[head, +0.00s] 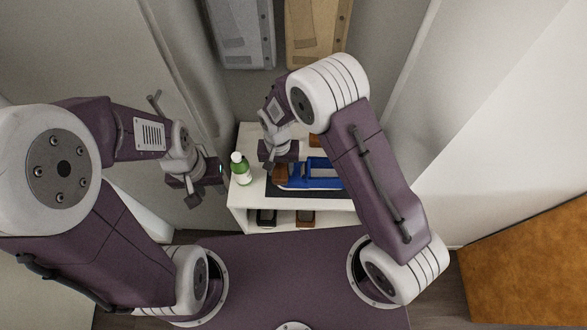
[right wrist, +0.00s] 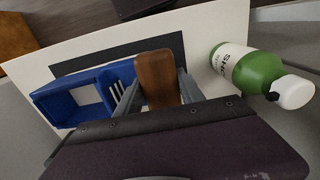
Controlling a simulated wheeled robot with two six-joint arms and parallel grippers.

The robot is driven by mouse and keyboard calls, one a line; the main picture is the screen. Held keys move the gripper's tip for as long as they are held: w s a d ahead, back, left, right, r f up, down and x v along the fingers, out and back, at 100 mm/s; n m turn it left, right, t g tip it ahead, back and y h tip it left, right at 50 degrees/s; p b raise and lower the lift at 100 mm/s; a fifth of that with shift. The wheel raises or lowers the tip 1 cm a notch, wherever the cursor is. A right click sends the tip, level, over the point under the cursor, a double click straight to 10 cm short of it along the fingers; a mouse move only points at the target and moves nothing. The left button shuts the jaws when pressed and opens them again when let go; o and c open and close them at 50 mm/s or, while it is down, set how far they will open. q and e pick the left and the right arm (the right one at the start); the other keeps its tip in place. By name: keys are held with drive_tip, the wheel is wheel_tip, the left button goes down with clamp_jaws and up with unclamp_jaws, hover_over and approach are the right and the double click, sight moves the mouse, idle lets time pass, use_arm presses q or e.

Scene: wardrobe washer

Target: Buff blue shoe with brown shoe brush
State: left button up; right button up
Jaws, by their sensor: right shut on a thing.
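The blue shoe (head: 320,172) lies on a dark mat on top of a white shelf unit; my right arm covers part of it in the head view. It also shows in the right wrist view (right wrist: 68,104), left of the brush. My right gripper (head: 279,166) is shut on the brown shoe brush (head: 281,174), which shows between the fingers in the right wrist view (right wrist: 157,75). The brush is at the shoe's left end in the head view; whether they touch is unclear. My left gripper (head: 194,194) hangs left of the shelf, away from the shoe.
A green bottle (head: 241,170) with a white cap stands on the shelf, left of the dark mat (head: 290,191). Dark and brown items (head: 305,218) sit on the lower level. A brown object (head: 315,140) is behind the shoe. Garments (head: 241,35) hang at the back.

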sight(294, 175)
drive_tip(key=shift+s+d, duration=0.2)
drive_tip(key=shift+d, duration=1.9)
drive_tip(key=shift+w+a+p, duration=0.15)
drive_tip(key=shift+a+p, duration=0.25)
drive_tip(key=shift+a, duration=1.75)
drive_tip(key=shift+r+p, duration=0.65)
drive_tip(key=shift+r, duration=0.1)
drive_tip(key=shift+r, duration=0.1)
drive_tip(key=shift+r+p, duration=1.35)
drive_tip(key=shift+r, duration=0.1)
